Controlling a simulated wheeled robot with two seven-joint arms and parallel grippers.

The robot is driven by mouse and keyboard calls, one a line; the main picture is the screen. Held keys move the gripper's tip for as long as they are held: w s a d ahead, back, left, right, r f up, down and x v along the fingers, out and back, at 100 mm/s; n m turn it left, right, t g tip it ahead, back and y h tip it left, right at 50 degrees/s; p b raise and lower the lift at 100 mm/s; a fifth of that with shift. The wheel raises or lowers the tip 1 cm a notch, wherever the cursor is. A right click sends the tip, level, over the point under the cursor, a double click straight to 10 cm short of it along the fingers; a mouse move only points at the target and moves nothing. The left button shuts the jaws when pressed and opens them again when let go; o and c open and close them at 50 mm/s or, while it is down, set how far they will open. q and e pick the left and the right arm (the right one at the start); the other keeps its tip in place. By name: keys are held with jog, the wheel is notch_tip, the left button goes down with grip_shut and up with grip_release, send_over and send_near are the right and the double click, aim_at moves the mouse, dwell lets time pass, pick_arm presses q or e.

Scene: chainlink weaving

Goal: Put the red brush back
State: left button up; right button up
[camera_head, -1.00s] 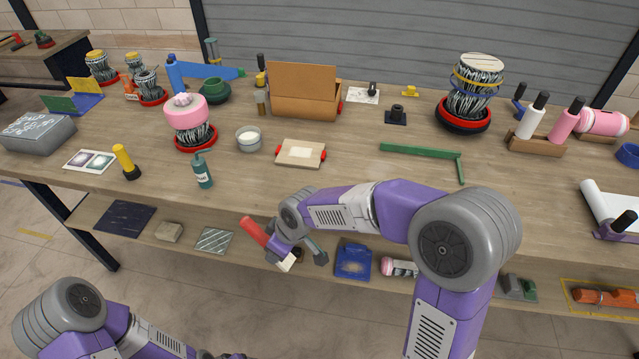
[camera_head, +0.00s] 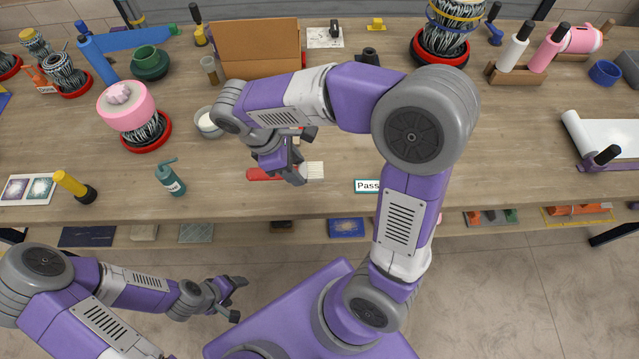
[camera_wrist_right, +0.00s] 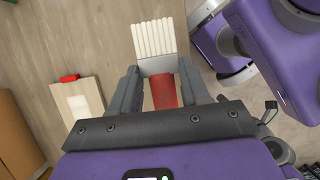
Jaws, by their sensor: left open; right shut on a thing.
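The red brush (camera_head: 262,174) has a red handle and a pale bristle end. In the head view it lies level over or on the front of the tabletop, bristles to the right. My right gripper (camera_head: 291,176) is shut around it near the bristle end. In the right wrist view the brush (camera_wrist_right: 165,90) sits between the two fingers, bristles pointing away; I cannot tell whether it touches the table. My left gripper (camera_head: 234,299) is open and empty, in front of the table. A pale wooden board with red ends (camera_wrist_right: 78,103) lies near the brush, mostly hidden by my arm in the head view.
A "Pass" label (camera_head: 367,186) shows to the right.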

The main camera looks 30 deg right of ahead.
jog(key=b, duration=0.2)
send_over(303, 194)
jog(key=a, duration=0.1)
jog(key=f, duration=0.8)
jog(key=shift+w+f, duration=0.2)
jog(key=shift+w, duration=0.15)
jog(key=shift+f, duration=0.6)
jog(key=o, duration=1.1)
jog(key=shift+c, duration=0.2)
jog(key=shift+f+b, duration=0.1)
jog(key=shift+b, duration=0.2)
jog(key=shift+f+b, duration=0.2)
jog(key=shift+b, duration=0.1)
jog(key=p+v, duration=0.2)
jog(key=v, duration=0.6)
jog(key=shift+f+p, duration=0.1)
jog(key=shift+p, duration=0.25)
